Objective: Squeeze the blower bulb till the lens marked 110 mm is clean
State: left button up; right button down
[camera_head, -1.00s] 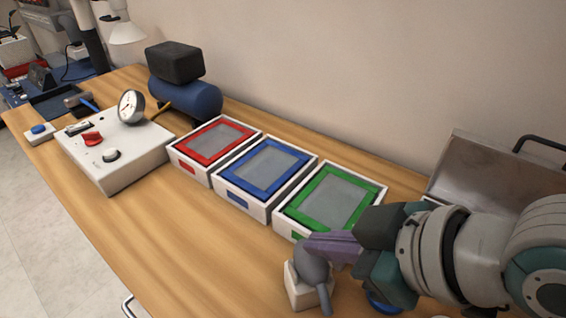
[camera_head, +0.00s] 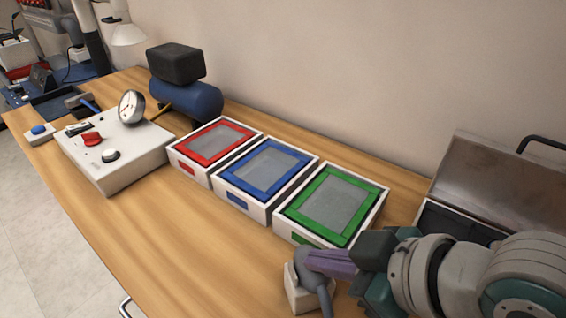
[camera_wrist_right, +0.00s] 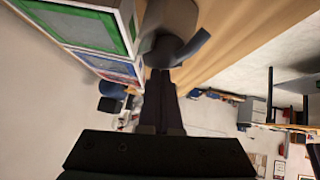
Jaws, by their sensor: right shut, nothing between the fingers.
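A grey blower bulb (camera_head: 304,262) with a thin nozzle sits in a small white stand (camera_head: 297,292) at the front edge of the table in the head view. My right gripper (camera_head: 314,260) has its purple fingers shut right at the bulb, with nothing held between them. In the right wrist view the shut dark fingers (camera_wrist_right: 161,75) point at the grey bulb (camera_wrist_right: 165,52), tips close to it; I cannot tell if they touch. No lens marked 110 mm can be made out. My left gripper is out of view.
Three white boxes with red (camera_head: 190,153), blue (camera_head: 236,180) and green (camera_head: 299,214) framed tops stand in a row behind the bulb. A white gauge box (camera_head: 118,165) and blue tank (camera_head: 190,102) are farther left. An open metal case (camera_head: 490,185) is at right. The front left table is clear.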

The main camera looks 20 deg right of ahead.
aim_at(323, 284)
jog(key=shift+s+d+f, duration=0.1)
jog(key=shift+f, duration=0.05)
jog(key=r+p, duration=0.5)
jog(key=shift+s+r, duration=0.15)
jog(key=shift+s, duration=0.25)
jog(key=v, duration=0.8)
jog(key=shift+s+r+p, duration=0.2)
jog(key=shift+s+p, duration=0.1)
jog(key=shift+p, duration=0.1)
